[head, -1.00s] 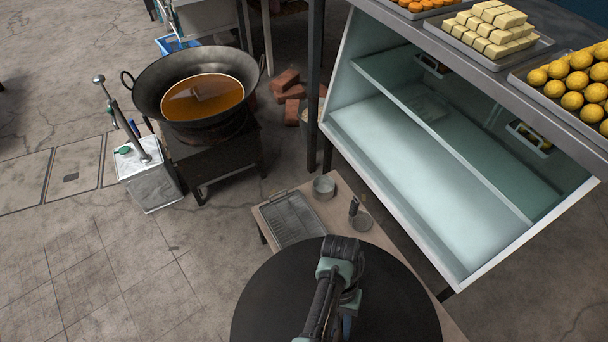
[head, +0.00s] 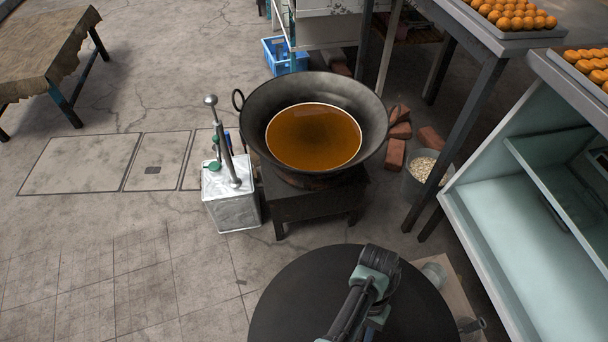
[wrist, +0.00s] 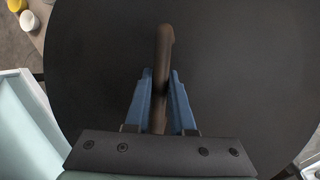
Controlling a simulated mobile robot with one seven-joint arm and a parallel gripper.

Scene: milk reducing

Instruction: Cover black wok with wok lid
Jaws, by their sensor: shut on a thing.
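The black wok (head: 258,112) stands on a dark stove in the middle of the head view. It is uncovered and holds brown-orange liquid (head: 313,137). The wok lid (head: 290,300) is a large flat black disc at the bottom of the head view, nearer to me than the wok and apart from it. My gripper is shut on the brown handle of the lid; in the wrist view its blue fingers (wrist: 160,98) sit on either side of the handle (wrist: 163,50). The lid (wrist: 240,60) fills most of the wrist view. In the head view my arm hides part of the lid.
A silver tin (head: 232,197) with a pump stands left of the stove (head: 315,205). Bricks (head: 394,155) and a grey bucket (head: 418,180) lie to its right. A glass-sided cabinet (head: 500,230) and a low table (head: 455,300) are at the right.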

